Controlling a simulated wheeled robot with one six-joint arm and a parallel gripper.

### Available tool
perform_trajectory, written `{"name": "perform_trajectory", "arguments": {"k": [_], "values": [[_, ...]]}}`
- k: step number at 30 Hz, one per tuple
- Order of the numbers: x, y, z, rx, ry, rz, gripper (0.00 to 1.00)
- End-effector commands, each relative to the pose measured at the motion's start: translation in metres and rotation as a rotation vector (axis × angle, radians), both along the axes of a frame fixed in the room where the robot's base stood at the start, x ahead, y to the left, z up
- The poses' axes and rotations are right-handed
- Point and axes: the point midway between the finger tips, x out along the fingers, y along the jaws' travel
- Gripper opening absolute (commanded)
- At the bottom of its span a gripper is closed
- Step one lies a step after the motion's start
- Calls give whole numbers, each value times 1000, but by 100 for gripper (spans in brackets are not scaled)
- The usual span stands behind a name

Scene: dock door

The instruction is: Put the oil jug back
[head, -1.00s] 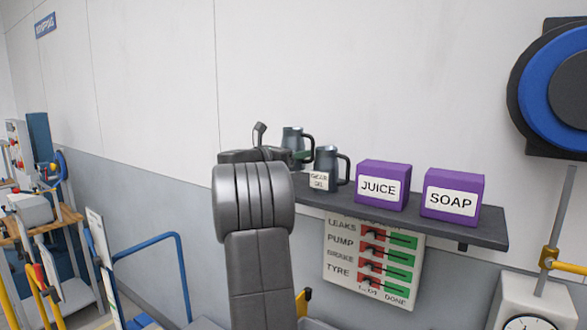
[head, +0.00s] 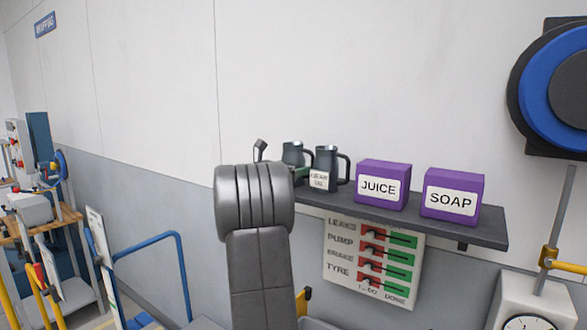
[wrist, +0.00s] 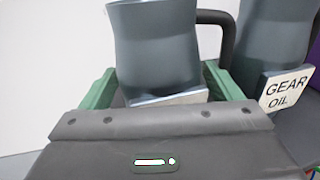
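A grey-blue jug with a dark handle, taken as the oil jug (head: 292,153), is at the left end of the wall shelf. In the wrist view the jug (wrist: 155,50) stands between the green fingers of my gripper (wrist: 160,82), which look close against both its sides. Its pale label shows only as a sliver, too hidden to read. In the head view my arm hides its base, so I cannot tell whether it touches the shelf. A second similar jug (head: 327,163), labelled GEAR OIL (wrist: 285,90), stands just to its right.
The dark shelf (head: 410,221) also holds purple boxes marked JUICE (head: 382,185) and SOAP (head: 452,195) to the right. A checklist board (head: 374,262) hangs below. A blue round reel (head: 565,88) is at upper right. The wall above the shelf is clear.

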Motion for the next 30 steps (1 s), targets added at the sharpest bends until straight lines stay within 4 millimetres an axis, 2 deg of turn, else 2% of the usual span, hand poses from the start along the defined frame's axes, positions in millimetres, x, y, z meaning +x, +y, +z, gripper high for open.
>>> {"name": "perform_trajectory", "arguments": {"k": [8,11,22,30], "values": [[0,1,5,1,-1,0,85],[-10,12,1,0,0,3,85],[-63,67,0,0,-1,4,85],[-82,86,2,1,1,0,85]]}}
